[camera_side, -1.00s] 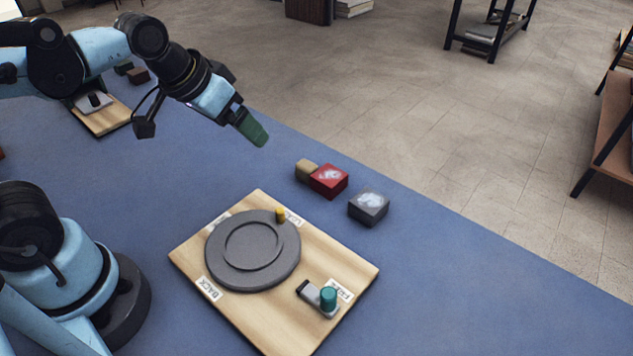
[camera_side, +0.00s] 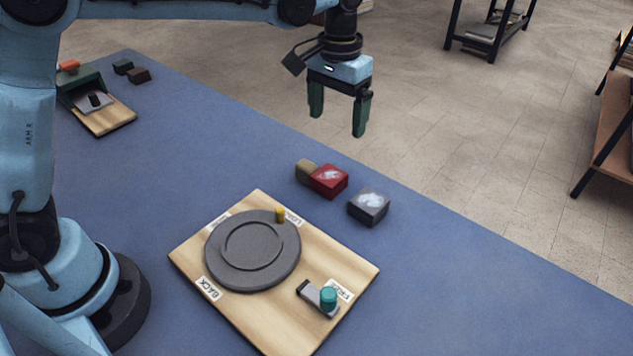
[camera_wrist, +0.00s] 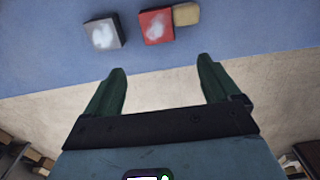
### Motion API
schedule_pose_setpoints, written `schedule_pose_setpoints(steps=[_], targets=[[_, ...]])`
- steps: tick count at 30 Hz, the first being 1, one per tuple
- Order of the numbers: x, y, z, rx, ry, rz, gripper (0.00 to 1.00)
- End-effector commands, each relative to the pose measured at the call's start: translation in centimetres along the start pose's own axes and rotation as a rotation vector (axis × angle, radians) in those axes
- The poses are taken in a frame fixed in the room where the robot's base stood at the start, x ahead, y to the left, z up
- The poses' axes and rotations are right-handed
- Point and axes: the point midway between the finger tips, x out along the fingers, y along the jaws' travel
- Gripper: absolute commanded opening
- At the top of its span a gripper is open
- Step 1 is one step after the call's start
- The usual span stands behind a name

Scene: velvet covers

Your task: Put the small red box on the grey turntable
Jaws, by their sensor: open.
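The small red box (camera_side: 328,181) has a pale patch on top and sits on the blue table, touching or nearly touching a tan block. It also shows in the wrist view (camera_wrist: 156,26), beyond the fingertips. The grey turntable (camera_side: 226,268) is a round disc with a raised inner ring, lying empty on a wooden board. My gripper (camera_side: 339,118) is open and empty, pointing down, above and beyond the red box. Its two green fingers show spread apart in the wrist view (camera_wrist: 161,78).
A dark grey box (camera_side: 369,207) with a pale patch stands right of the red box. The tan block (camera_side: 307,170) is on its left. The wooden board (camera_side: 262,325) carries a yellow peg (camera_side: 280,215) and a teal knob (camera_side: 328,298). A smaller board (camera_side: 108,120) lies far left.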

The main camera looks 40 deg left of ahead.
Motion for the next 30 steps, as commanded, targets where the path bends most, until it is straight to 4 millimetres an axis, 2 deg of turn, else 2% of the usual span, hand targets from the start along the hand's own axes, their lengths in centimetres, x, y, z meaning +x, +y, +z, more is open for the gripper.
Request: schedule_pose_setpoints(steps=[5,13,22,30], targets=[[1.4,0.2,-0.2,0.001,-0.01,-0.002,0.89],[5.6,0.2,-0.2,0.0,-0.009,-0.002,0.89],[7.8,0.2,-0.2,0.0,-0.008,-0.002,0.89],[11.5,0.1,-0.3,0.0,-0.008,-0.002,0.89]])
